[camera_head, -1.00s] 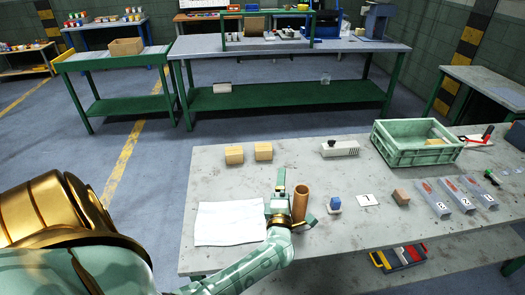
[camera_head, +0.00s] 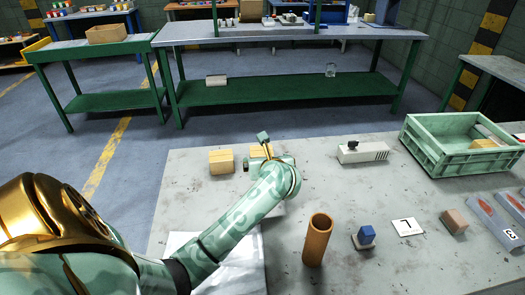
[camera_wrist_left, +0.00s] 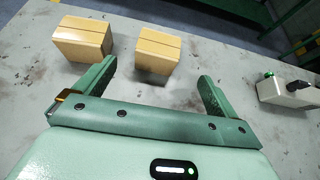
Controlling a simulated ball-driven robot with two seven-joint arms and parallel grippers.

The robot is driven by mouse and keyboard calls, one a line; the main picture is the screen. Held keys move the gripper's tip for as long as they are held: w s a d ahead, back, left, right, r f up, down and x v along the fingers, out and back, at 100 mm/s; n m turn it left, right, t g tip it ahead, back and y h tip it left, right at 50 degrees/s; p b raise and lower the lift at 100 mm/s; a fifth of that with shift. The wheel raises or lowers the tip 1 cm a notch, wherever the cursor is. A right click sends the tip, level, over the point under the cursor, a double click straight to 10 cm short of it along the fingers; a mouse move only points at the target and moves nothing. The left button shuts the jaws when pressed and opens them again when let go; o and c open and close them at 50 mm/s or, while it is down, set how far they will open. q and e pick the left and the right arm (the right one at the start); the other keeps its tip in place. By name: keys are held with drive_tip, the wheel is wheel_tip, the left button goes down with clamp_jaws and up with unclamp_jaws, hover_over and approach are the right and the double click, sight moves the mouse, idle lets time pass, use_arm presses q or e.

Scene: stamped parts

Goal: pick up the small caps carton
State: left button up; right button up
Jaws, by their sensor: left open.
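Two small tan cartons stand side by side on the grey table; I cannot read a label telling which is the caps carton. The left carton (camera_head: 221,162) shows clear in the head view and in the left wrist view (camera_wrist_left: 82,40). The right carton (camera_head: 257,151) is partly hidden by my left gripper (camera_head: 262,152) in the head view. In the left wrist view the right carton (camera_wrist_left: 158,52) is just beyond the opening between the fingers of my left gripper (camera_wrist_left: 155,82). That gripper is open and empty. The left carton lies outside its left finger. My right gripper is not in view.
A brown cylinder (camera_head: 317,239), a blue-topped block (camera_head: 365,237), a numbered card (camera_head: 407,226) and a brown block (camera_head: 454,221) stand nearer. A white device (camera_head: 363,151) and a green crate (camera_head: 419,152) are to the right.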

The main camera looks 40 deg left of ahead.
sight(263, 155)
use_arm(q)
drive_tip(key=b+x, duration=0.1)
drive_tip(key=x, duration=0.5)
drive_tip(key=shift+d+f+b, duration=0.1)
drive_tip(key=shift+b, duration=0.3)
drive_tip(key=shift+w+a, duration=0.1)
drive_tip(key=shift+a, duration=0.15)
drive_tip(key=b+x, duration=0.1)
drive_tip(key=x, duration=0.1)
drive_tip(key=b+x, duration=0.1)
drive_tip(key=x, duration=0.1)
drive_tip(key=shift+a+f+b, duration=0.15)
drive_tip(key=shift+f+b, duration=0.15)
drive_tip(key=shift+f, duration=0.1)
drive_tip(key=shift+w+a+f, duration=0.15)
drive_tip(key=shift+w+a, duration=0.05)
drive_tip(key=shift+a, duration=0.1)
drive_tip(key=shift+w, duration=0.1)
drive_tip(key=shift+r, duration=0.2)
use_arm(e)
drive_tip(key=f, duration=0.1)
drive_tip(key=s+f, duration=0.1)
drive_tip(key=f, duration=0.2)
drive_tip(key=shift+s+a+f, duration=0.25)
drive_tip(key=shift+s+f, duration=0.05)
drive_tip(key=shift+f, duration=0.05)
use_arm(q)
drive_tip(key=shift+c, duration=0.4)
